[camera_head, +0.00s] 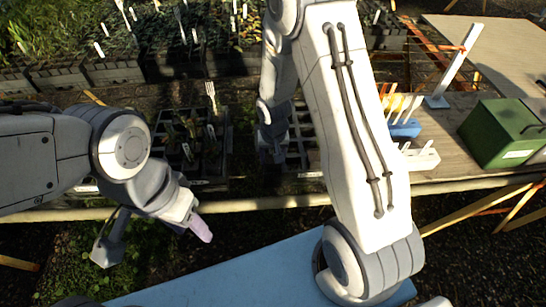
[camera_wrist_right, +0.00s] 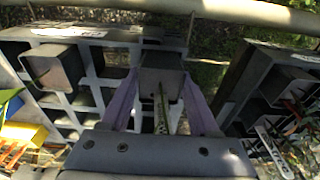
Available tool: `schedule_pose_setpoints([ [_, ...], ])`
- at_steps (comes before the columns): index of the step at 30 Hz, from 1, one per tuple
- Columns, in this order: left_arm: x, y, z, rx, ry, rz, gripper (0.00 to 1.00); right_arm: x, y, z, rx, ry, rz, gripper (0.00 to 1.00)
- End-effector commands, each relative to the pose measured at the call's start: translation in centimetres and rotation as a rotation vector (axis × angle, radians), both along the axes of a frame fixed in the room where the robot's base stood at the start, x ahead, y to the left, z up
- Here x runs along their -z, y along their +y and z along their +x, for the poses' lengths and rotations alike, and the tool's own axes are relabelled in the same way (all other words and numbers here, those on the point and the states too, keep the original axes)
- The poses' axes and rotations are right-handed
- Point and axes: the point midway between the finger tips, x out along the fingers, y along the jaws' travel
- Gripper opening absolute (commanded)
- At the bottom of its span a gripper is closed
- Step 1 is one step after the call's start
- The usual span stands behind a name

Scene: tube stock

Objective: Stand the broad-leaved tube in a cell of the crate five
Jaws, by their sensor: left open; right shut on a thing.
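My right gripper (camera_wrist_right: 160,108) is shut on a square grey tube (camera_wrist_right: 163,82) with a long, narrow, mottled leaf (camera_wrist_right: 161,115) rising from it. In the right wrist view, the tube is at the side of an open-celled crate (camera_wrist_right: 112,88); I cannot tell whether its base is inside a cell. Another square tube (camera_wrist_right: 54,69) is at that crate's labelled end. In the head view this crate (camera_head: 296,163) is partly hidden behind my right arm, which also hides the held tube. My left gripper (camera_head: 200,228) is open and empty before the bench. The crate's number is unreadable.
A second crate (camera_head: 222,160) with several planted tubes stands just left; it shows in the wrist view too (camera_wrist_right: 240,90). A blue tray (camera_head: 405,130), a white rack (camera_head: 422,158) and a green box (camera_head: 500,132) stand right. Black pots line the back.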

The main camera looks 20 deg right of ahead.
Motion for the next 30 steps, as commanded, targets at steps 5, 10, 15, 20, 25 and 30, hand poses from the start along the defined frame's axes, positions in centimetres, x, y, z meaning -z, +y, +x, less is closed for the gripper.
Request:
schedule_pose_setpoints([
  [5,0.35,0.0,0.0,0.0,0.0,0.0,0.5,0.34,0.0,0.02,0.0,-0.001,0.0,0.0],
  [10,0.3,0.0,0.0,0.0,0.0,0.0,0.5,0.29,0.01,0.02,0.0,0.0,0.0,0.0],
  [15,0.43,0.0,0.0,0.0,0.0,0.0,0.5,0.41,0.0,0.02,0.0,0.0,0.0,0.0],
  [20,0.77,0.0,0.0,0.0,0.0,0.0,0.5,0.69,0.0,0.01,0.0,0.0,0.0,0.0],
  [25,0.91,0.0,0.0,0.0,0.0,0.0,0.5,0.79,0.0,0.02,0.0,0.0,0.0,0.73],
  [30,0.89,0.0,0.0,0.0,0.0,0.0,0.5,0.8,0.0,0.01,0.0,0.0,0.0,0.97],
])
